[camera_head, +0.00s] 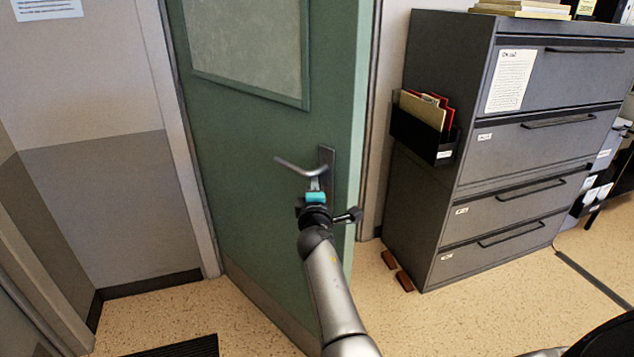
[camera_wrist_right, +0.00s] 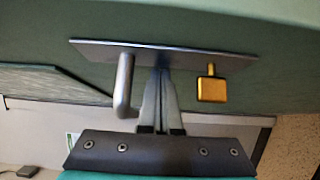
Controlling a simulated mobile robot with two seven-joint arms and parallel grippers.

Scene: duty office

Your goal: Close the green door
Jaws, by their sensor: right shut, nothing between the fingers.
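The green door (camera_head: 255,150) stands ajar in the head view, its right edge showing apart from the frame (camera_head: 369,150). A metal lever handle (camera_head: 298,167) sits on a plate (camera_head: 327,165) near that edge. My right gripper (camera_head: 315,184) is at the plate, just below the lever. In the right wrist view its fingers (camera_wrist_right: 161,76) are shut together and empty, with tips at or very near the plate (camera_wrist_right: 100,47). They lie between the lever (camera_wrist_right: 124,85) and a gold knob (camera_wrist_right: 212,89). Contact cannot be told for certain. My left gripper is not in view.
A grey filing cabinet (camera_head: 527,155) stands right of the door, with a black folder holder (camera_head: 420,135) on its side. Brown blocks (camera_head: 397,271) lie at its foot. A dark mat (camera_head: 180,347) lies at lower left. The speckled floor (camera_head: 455,320) in front of the cabinet is clear.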

